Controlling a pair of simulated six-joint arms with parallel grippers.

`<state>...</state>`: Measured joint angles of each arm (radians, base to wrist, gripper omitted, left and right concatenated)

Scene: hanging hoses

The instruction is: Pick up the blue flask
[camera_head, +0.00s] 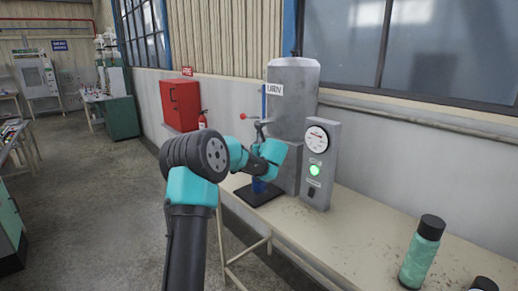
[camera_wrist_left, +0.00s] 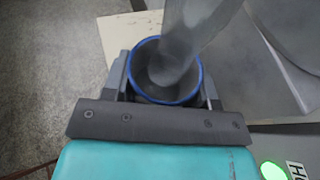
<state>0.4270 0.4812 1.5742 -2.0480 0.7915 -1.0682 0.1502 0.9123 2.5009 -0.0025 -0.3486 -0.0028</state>
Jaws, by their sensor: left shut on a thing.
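The blue flask (camera_head: 259,186) shows as a small blue patch on a dark drip tray (camera_head: 268,196) at the foot of the grey urn (camera_head: 292,98), mostly hidden behind my arm. In the left wrist view, the round, open blue rim of the flask (camera_wrist_left: 196,82) is seen from above, with a grey spout (camera_wrist_left: 181,32) over its mouth. My left gripper (camera_wrist_left: 165,88) is shut on the flask, one finger on each side. In the head view its fingers are largely hidden by my wrist. My right gripper is not in view.
A control box (camera_head: 319,165) with a gauge and lit green light stands right of the urn. A green bottle with a black lid (camera_head: 420,256) stands on the bench's near right, with another black lid (camera_head: 483,284) beside it. The bench (camera_head: 352,222) between is clear.

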